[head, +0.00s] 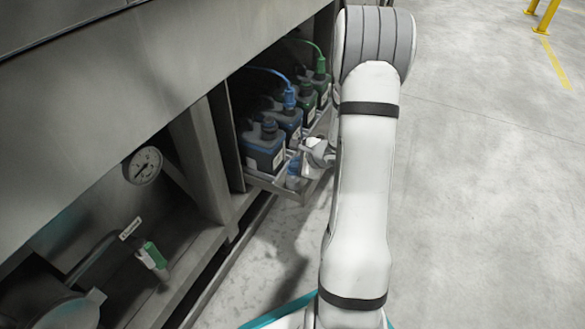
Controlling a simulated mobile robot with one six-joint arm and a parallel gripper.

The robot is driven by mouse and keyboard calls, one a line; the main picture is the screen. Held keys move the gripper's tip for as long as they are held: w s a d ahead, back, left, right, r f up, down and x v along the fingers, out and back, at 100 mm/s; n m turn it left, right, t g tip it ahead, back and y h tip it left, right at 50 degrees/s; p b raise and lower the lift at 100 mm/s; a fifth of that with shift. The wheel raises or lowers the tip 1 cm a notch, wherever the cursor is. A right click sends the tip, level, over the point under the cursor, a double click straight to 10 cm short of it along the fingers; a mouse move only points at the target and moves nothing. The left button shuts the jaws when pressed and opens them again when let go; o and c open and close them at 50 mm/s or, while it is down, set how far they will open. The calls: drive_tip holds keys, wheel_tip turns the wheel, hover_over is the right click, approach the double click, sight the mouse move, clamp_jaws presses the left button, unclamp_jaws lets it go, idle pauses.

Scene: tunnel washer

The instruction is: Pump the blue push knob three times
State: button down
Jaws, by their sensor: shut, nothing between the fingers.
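A small blue part (293,169), which looks like the blue push knob, stands at the front edge of the bottle tray. It is small and partly unclear in the head view. My gripper (312,154) is just right of and slightly above it, shut and empty. My arm hides part of the gripper, and I cannot tell whether the gripper touches the knob.
Several dark bottles stand in a row on the metal tray (262,182); one has a blue cap and hose (289,97), another a green cap (320,66). A pressure gauge (143,165) and a green-handled valve (152,255) sit left.

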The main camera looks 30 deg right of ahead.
drive_tip(key=shift+f, duration=1)
idle(0.7)
drive_tip(key=shift+r+p, duration=0.8)
drive_tip(key=shift+r, duration=0.9)
drive_tip(key=shift+f+b, duration=0.1)
drive_tip(key=shift+b, duration=0.35)
drive_tip(key=shift+f+b, duration=0.3)
drive_tip(key=shift+b, duration=0.1)
